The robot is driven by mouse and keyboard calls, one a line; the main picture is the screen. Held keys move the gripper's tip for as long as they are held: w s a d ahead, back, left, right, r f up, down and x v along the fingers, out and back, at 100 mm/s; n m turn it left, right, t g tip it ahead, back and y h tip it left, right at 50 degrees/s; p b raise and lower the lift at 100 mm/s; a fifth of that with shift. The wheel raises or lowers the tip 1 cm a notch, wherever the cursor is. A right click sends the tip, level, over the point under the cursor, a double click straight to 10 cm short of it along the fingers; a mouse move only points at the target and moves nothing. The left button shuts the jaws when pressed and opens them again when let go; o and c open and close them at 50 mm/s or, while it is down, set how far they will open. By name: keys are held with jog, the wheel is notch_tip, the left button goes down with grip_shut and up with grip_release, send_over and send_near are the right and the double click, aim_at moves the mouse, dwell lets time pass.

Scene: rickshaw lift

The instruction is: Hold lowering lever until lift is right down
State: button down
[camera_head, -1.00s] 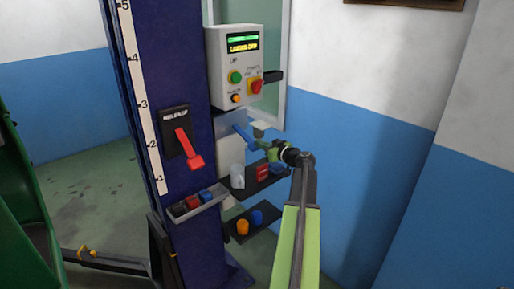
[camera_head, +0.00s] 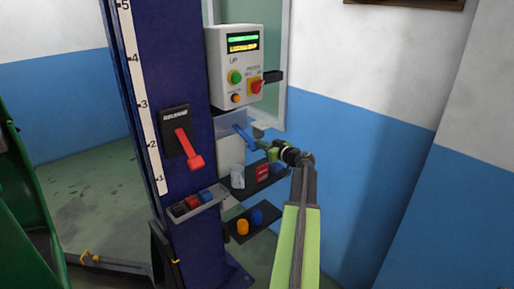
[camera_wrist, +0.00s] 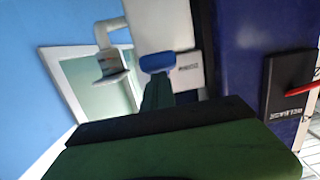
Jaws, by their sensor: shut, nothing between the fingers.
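The blue lever (camera_head: 243,136) sticks out from a grey plate (camera_head: 230,122) below the control box, on the right of the dark blue lift post (camera_head: 180,80). Its blue end (camera_wrist: 156,62) shows in the wrist view. My gripper (camera_head: 262,143) is shut and empty, with its tip at the outer end of this lever; contact is hard to tell. A red lever (camera_head: 188,148) on a black plate on the post's front points down to the right. The lift arm (camera_head: 110,264) is low at the bottom left, near the floor.
The control box (camera_head: 234,65) has a lit display, a green button and a red switch. Small trays (camera_head: 198,202) and shelves (camera_head: 252,222) with coloured parts hang below. A green body (camera_head: 25,200) stands at the left edge. A blue-white wall is at the right.

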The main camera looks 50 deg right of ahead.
dwell(0.6)
jog(key=s+a+r+p, duration=0.1)
jog(key=s+r+p, duration=0.1)
jog(key=s, duration=0.9)
jog(key=shift+s+a+r+p, duration=0.15)
jog(key=shift+a+r+p, duration=0.2)
jog(key=shift+r+p, duration=0.05)
